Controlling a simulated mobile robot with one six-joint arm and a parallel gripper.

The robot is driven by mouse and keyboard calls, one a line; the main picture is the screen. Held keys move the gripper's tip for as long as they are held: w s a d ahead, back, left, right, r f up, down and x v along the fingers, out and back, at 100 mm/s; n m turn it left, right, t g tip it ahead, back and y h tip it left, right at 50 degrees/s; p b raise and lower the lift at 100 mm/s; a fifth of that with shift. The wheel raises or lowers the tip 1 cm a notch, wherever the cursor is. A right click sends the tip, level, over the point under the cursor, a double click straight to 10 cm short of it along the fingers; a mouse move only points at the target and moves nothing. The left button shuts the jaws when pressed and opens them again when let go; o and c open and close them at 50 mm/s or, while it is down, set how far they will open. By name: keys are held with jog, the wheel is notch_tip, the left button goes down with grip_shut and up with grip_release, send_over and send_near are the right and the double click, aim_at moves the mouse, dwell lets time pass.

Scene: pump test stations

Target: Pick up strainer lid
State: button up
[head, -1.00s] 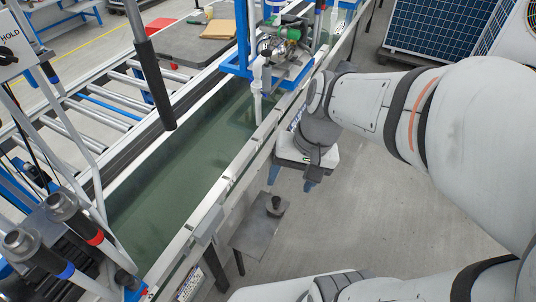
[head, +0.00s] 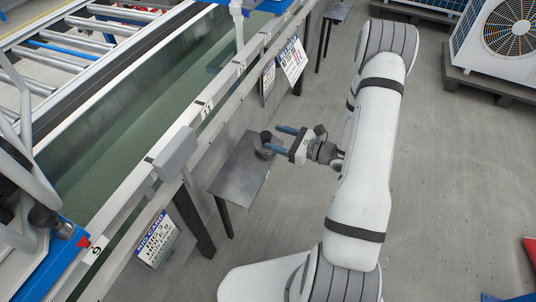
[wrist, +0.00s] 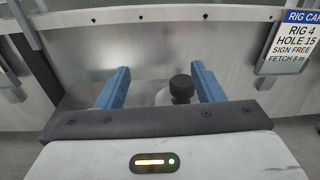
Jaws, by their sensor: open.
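The strainer lid (head: 265,136), a dark round piece with a black knob (wrist: 181,87), sits on a small grey metal side table (head: 238,178) beside the tank. Its paler base shows partly in the wrist view. My gripper (head: 272,138) is open, with its two blue fingers level with the lid and pointing toward the tank. In the wrist view, the knob stands between my fingers (wrist: 160,72), nearer the right one. My gripper body hides the lid's lower part there, so I cannot tell whether a finger touches it.
The tank's long wall (head: 195,150) runs behind the table. A grey box (head: 175,152) juts from its rim. Rig cards hang on the wall, one reading "RIG 4 HOLE 15" (wrist: 297,38). Floor to the right is open, with a fan unit (head: 505,40) at the top right.

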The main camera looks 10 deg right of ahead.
aim_at(266, 134)
jog(key=f, duration=0.1)
jog(key=d+f+m+t+h, duration=0.1)
jog(key=f, duration=0.1)
jog(key=d+f+m+b, duration=0.1)
jog(key=f, duration=0.1)
jog(key=shift+w+d+t, duration=0.1)
jog(key=shift+w+t, duration=0.25)
jog(key=shift+t, duration=0.05)
jog(key=shift+h, duration=0.3)
jog(key=b+x, duration=0.2)
jog(key=x, duration=0.5)
jog(key=shift+w+r, duration=0.15)
jog(key=shift+w, duration=0.2)
jog(key=c, duration=0.9)
